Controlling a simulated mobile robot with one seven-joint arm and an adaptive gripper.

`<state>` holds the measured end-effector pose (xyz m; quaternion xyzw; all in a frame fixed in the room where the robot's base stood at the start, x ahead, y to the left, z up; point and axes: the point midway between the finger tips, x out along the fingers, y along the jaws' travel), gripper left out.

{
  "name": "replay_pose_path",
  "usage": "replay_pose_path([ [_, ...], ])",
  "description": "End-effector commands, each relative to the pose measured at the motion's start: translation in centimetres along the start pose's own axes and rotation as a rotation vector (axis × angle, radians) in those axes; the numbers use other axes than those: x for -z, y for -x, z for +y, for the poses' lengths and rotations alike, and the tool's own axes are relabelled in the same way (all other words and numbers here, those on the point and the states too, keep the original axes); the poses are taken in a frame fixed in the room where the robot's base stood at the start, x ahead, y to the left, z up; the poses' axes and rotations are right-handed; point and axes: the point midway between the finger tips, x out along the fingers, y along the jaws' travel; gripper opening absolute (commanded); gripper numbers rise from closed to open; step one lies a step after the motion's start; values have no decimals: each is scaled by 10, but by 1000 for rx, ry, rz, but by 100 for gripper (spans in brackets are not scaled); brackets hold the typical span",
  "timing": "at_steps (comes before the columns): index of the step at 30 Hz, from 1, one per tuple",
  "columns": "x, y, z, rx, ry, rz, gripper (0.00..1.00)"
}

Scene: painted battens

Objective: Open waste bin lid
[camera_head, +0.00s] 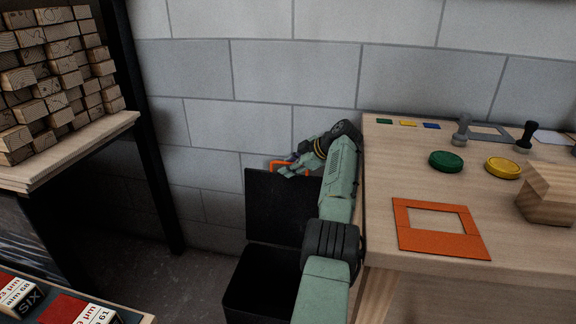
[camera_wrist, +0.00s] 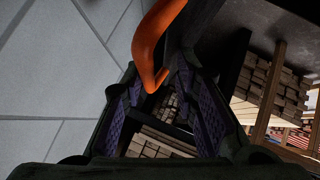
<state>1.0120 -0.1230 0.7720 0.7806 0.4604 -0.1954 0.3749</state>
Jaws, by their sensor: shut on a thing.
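The black waste bin (camera_head: 262,285) stands on the floor beside the workbench, and its dark inside shows. Its lid (camera_head: 278,208) is swung up and stands about upright at the back of the bin. An orange handle (camera_head: 274,164) sits at the lid's upper edge; it also shows large in the wrist view (camera_wrist: 152,48). My gripper (camera_head: 289,168) is at this handle, shut on it. In the wrist view my gripper's fingers (camera_wrist: 158,88) are on either side of the handle's lower end. The exact contact is partly hidden.
The workbench (camera_head: 385,185) is close on the right of my arm, with an orange frame (camera_head: 440,229), green and yellow discs and a wooden block on it. A block wall (camera_head: 300,70) is behind. Stacked battens (camera_head: 55,80) fill a shelf at left.

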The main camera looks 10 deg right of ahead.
Motion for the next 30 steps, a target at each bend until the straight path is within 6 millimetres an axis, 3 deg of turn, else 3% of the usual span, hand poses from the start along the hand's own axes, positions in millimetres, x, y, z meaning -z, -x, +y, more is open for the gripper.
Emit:
replay_pose_path([
  [1,4,-2,8,-30,12,1,0],
  [7,6,-1,8,-31,13,4,0],
  [8,6,-1,8,-31,13,4,28],
  [9,6,-1,8,-32,13,4,30],
  [30,6,-8,6,-50,24,-6,30],
])
